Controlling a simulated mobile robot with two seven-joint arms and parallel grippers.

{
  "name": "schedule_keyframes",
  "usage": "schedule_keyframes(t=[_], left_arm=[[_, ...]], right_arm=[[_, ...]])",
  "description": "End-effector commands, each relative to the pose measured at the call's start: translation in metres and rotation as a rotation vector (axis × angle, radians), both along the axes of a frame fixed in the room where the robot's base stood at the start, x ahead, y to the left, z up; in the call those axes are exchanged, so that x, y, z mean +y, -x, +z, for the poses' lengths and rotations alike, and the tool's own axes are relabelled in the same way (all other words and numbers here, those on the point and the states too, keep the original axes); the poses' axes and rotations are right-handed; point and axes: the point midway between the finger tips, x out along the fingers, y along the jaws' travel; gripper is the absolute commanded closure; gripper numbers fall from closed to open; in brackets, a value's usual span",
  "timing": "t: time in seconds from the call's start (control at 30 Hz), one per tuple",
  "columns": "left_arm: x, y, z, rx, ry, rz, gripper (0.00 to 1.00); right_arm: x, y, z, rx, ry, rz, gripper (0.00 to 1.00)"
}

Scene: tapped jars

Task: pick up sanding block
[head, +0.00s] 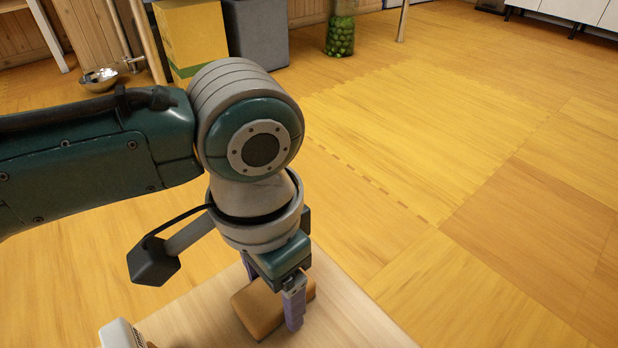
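A brown-orange block, which looks like the sanding block (254,312), lies on the pale wooden tabletop (340,320) at the bottom of the head view. My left gripper (272,292) points down over it, with its purple-grey fingers apart. The near finger stands in front of the block's right side. The far finger goes down behind the block, and its tip is hidden. The block sits between the fingers, but I cannot tell whether both touch it. My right gripper is not in view.
A white object (120,335) is cut off at the tabletop's lower left. Beyond, on the floor, stand a yellow box (190,35), a grey bin (257,32), a container of green things (341,35) and a metal bowl (99,79). The floor at right is clear.

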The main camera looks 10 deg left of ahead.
Motion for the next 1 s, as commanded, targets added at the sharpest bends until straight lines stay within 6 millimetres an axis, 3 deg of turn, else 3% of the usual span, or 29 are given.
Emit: schedule_keyframes(t=[0.07, 0.6, 0.83, 1.0], left_arm=[[0.000, 0.000, 0.000, 0.000, 0.000, 0.000, 0.36], [0.000, 0.000, 0.000, 0.000, 0.000, 0.000, 0.95], [0.000, 0.000, 0.001, 0.000, 0.000, 0.000, 0.95], [0.000, 0.000, 0.015, 0.000, 0.000, 0.000, 0.95]], right_arm=[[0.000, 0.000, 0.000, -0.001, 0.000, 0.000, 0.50], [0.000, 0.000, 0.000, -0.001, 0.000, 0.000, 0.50], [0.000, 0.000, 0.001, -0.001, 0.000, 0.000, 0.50], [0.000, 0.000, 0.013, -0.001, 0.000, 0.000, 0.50]])
